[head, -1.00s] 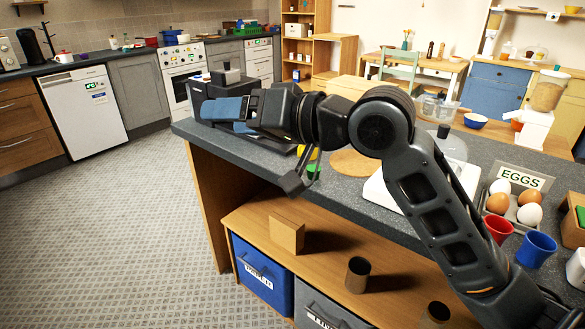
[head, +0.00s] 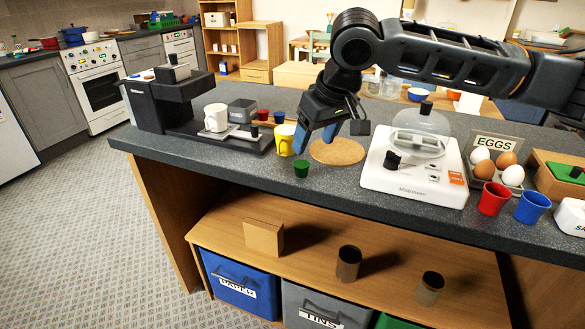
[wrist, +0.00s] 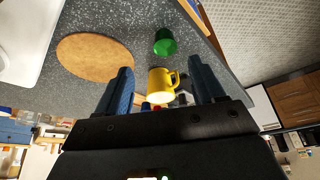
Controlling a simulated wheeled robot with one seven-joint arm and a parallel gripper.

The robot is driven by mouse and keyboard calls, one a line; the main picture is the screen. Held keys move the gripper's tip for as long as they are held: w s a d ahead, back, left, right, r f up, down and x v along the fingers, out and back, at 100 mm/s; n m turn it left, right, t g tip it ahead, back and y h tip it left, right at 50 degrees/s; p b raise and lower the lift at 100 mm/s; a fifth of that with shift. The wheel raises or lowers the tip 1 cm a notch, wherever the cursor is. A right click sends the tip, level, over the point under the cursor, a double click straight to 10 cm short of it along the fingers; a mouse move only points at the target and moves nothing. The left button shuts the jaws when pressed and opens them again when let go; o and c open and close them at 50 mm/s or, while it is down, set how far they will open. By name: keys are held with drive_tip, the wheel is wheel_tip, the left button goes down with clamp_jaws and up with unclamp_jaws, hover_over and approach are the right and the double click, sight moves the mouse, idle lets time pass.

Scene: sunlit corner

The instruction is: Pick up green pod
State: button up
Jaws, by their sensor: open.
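The green pod (head: 301,169) stands on the grey counter near its front edge, in front of a yellow mug (head: 285,140). In the wrist view the green pod (wrist: 165,41) is near the top middle, beyond the yellow mug (wrist: 162,85). My gripper (head: 315,148) has blue fingers pointing down over the counter, beside the yellow mug and behind and slightly right of the pod. In the wrist view my gripper (wrist: 163,88) shows its two fingers wide apart with nothing gripped between them.
A round cork mat (head: 337,152) lies right of the pod, with a white kitchen scale (head: 415,180) beyond it. A black coffee machine (head: 165,105) with a white mug (head: 216,117) stands left. Red and blue pods (head: 270,117) sit behind the yellow mug.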

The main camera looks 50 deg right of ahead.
sight(301, 164)
drive_tip(key=x, duration=0.7)
drive_tip(key=shift+w+a+f, duration=0.1)
drive_tip(key=shift+w+a, duration=0.1)
drive_tip(key=shift+a, duration=0.15)
drive_tip(key=shift+c, duration=0.4)
drive_tip(key=c, duration=1)
drive_tip(key=shift+c, duration=0.2)
